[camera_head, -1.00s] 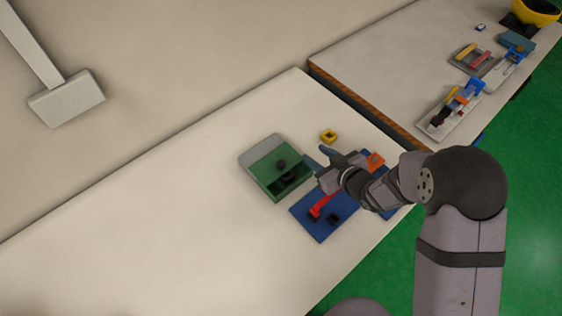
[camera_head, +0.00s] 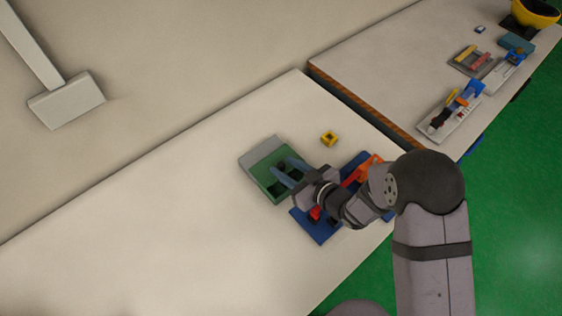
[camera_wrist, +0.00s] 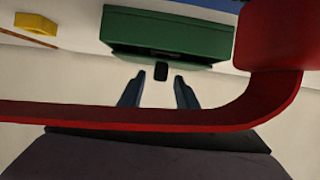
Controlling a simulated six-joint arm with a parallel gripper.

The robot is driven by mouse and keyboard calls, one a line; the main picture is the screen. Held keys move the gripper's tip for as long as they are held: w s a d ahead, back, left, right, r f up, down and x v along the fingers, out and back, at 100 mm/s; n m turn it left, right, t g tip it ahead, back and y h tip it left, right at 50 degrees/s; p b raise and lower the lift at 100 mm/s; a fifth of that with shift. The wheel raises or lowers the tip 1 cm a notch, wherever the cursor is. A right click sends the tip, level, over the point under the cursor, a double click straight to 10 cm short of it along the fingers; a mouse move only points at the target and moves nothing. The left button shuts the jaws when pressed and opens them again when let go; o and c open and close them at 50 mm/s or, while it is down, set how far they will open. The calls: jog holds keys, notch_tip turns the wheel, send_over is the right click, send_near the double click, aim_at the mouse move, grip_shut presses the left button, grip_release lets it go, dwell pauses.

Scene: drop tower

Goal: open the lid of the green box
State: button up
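The green box (camera_head: 251,171) stands on the white table in the head view, with a grey strip along its back edge. It also shows in the wrist view (camera_wrist: 168,30), with a dark band along its near edge. A small black knob (camera_wrist: 161,72) sits at that edge, between my fingers in the picture. My gripper (camera_head: 283,171) is open, and its two blue-grey fingers overlap the box in the head view. The fingers show apart in the wrist view (camera_wrist: 158,92), one on each side of the knob. Contact cannot be made out. Whether the lid is raised is unclear.
A blue board (camera_head: 314,231) with red and orange parts lies beside the box, partly under my arm. A yellow block (camera_head: 329,139) stands behind it. A red curved part (camera_wrist: 120,115) crosses the wrist view close up. The table's left side is clear.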

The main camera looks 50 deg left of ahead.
aim_at(272, 160)
jog(key=shift+x, duration=1.4)
jog(key=shift+c, duration=0.6)
grip_shut()
jog(key=shift+a+b, duration=0.85)
jog(key=shift+a, duration=1.3)
jog(key=shift+o, duration=0.6)
grip_release()
jog(key=shift+d, duration=0.1)
jog(key=shift+b+v, duration=0.85)
jog(key=shift+v, duration=2.8)
